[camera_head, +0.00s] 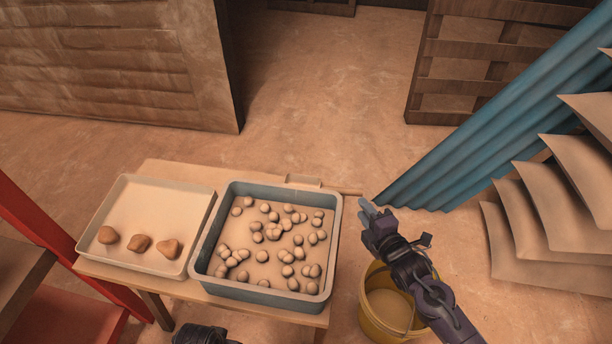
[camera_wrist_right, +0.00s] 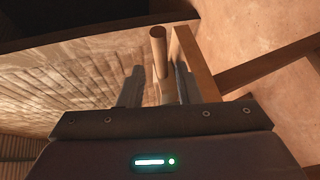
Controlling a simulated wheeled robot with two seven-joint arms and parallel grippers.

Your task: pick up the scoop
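The scoop (camera_head: 303,181) lies behind the blue tray at the table's back edge, mostly hidden by the tray rim. Its thin wooden handle (camera_head: 350,192) sticks out to the right past the table. In the right wrist view the round handle (camera_wrist_right: 158,45) points in between the two fingers. My right gripper (camera_head: 369,208) is open beside the handle's end, and its fingers (camera_wrist_right: 158,85) stand apart with a gap at the handle. I cannot tell whether they touch it. A dark part of my left arm (camera_head: 200,335) shows at the bottom edge; its fingers are hidden.
The blue tray (camera_head: 330,262) holds many round clay balls. A pale tray (camera_head: 112,195) to its left holds three brown lumps. Both stand on a wooden table (camera_head: 170,172). A yellow bucket (camera_head: 372,318) stands on the floor under my right arm. Blue corrugated panels (camera_head: 480,135) rise at right.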

